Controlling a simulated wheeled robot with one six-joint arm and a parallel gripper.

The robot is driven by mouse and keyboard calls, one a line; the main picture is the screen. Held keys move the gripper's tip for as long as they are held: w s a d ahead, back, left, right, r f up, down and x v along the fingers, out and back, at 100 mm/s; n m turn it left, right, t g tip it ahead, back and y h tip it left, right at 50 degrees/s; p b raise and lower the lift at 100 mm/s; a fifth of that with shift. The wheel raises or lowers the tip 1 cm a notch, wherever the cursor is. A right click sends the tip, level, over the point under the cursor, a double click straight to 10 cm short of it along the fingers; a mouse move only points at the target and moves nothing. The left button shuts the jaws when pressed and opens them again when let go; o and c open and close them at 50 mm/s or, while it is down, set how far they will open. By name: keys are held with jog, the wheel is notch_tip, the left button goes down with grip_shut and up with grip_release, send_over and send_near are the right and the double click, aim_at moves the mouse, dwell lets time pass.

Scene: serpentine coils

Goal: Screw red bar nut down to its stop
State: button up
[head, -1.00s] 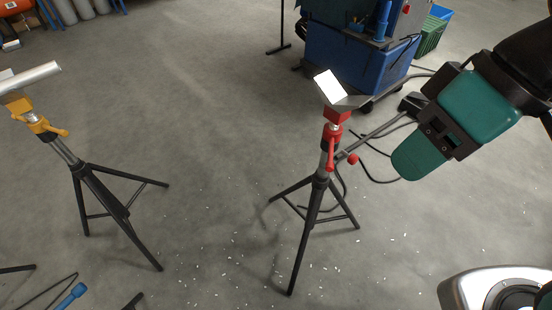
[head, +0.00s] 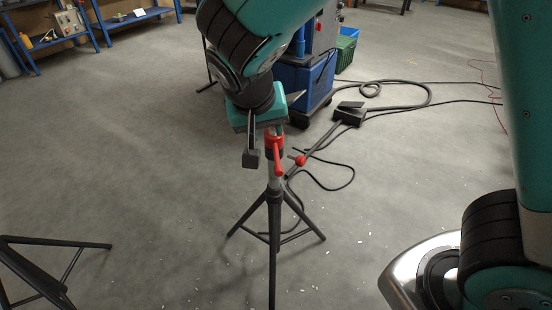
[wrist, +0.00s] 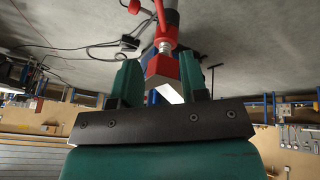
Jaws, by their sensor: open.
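The red bar nut (head: 274,146) sits near the top of a black tripod stand (head: 274,215), with a red handle hanging down and a red ball knob at its right. My gripper (head: 262,142) is over the stand top and hides the head there. In the wrist view, where the stand appears upside down, the gripper (wrist: 163,68) is open. Its two green fingers are on either side of the stand's red head block (wrist: 162,68). The red nut (wrist: 166,32) lies beyond the fingertips, past a short bright threaded section. I cannot tell whether the fingers touch the block.
A blue cart (head: 305,80) stands close behind the stand, with a green crate (head: 346,48) beside it. A black pedal (head: 350,114) and cables lie on the floor at the right. Another tripod's legs (head: 40,270) show at lower left. Floor between them is clear.

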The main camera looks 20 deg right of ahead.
aim_at(277, 159)
jog(key=x, duration=1.4)
jog(key=shift+d+b, duration=0.1)
jog(key=shift+b, duration=0.3)
jog(key=shift+c, duration=0.4)
grip_shut()
